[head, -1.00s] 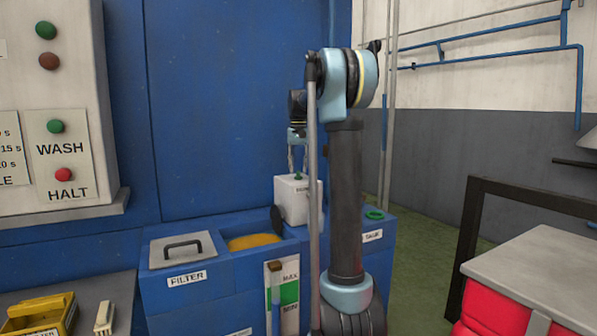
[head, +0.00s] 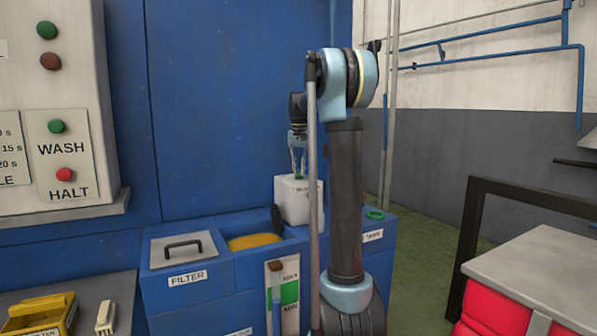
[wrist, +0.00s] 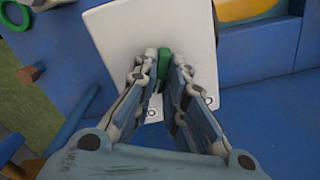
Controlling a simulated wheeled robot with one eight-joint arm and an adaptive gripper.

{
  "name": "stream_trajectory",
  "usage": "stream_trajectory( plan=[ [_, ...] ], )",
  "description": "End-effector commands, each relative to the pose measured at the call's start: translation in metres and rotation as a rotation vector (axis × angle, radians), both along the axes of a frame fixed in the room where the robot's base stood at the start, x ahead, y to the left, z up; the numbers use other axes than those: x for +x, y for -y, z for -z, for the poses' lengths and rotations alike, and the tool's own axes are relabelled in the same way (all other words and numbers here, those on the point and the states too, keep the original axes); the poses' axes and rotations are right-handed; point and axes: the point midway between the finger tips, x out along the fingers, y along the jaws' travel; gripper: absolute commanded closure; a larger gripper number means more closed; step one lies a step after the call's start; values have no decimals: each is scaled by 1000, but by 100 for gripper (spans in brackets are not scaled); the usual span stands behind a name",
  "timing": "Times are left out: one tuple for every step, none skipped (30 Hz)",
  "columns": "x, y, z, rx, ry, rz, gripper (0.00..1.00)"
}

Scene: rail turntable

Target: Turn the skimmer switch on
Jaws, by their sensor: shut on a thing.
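The skimmer switch is a white box (head: 291,206) with a small green knob (head: 298,177) on top, standing at the back of the blue unit. Its label is too small to read surely. My gripper (head: 298,172) points down over the box with its fingers closed on the knob. In the wrist view, the green knob (wrist: 164,72) sits between the two fingertips (wrist: 163,68), above the white box (wrist: 140,25). Part of the knob is hidden by the fingers.
An open basin with orange-yellow contents (head: 254,241) and a FILTER lid (head: 183,249) with a handle lie left of the box. A green ring (head: 375,215) is to the right.

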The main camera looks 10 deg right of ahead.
Motion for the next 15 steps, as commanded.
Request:
stream_trajectory(
  plan=[
    [0, 0, 0, 0, 1, -14, 100],
    [0, 0, 0, 0, 1, -25, 100],
    [0, 0, 0, 0, 1, -43, 100],
    [0, 0, 0, 0, 1, -59, 100],
    [0, 0, 0, 0, 1, -75, 100],
    [0, -1, 0, 0, 1, -101, 100],
    [0, -1, 0, 0, 1, -122, 100],
    [0, -1, 0, 0, 1, -144, 100],
    [0, -1, 0, 0, 1, -176, 100],
    [0, -1, 0, 0, 1, -201, 100],
    [0, -1, 0, 0, 1, -228, 100],
    [0, -1, 0, -1, 1, -264, 100],
    [0, -1, 0, -1, 1, -293, 100],
    [0, -1, 0, -1, 1, -321, 100],
    [0, -1, 0, -1, 1, -360, 100]
  ],
)
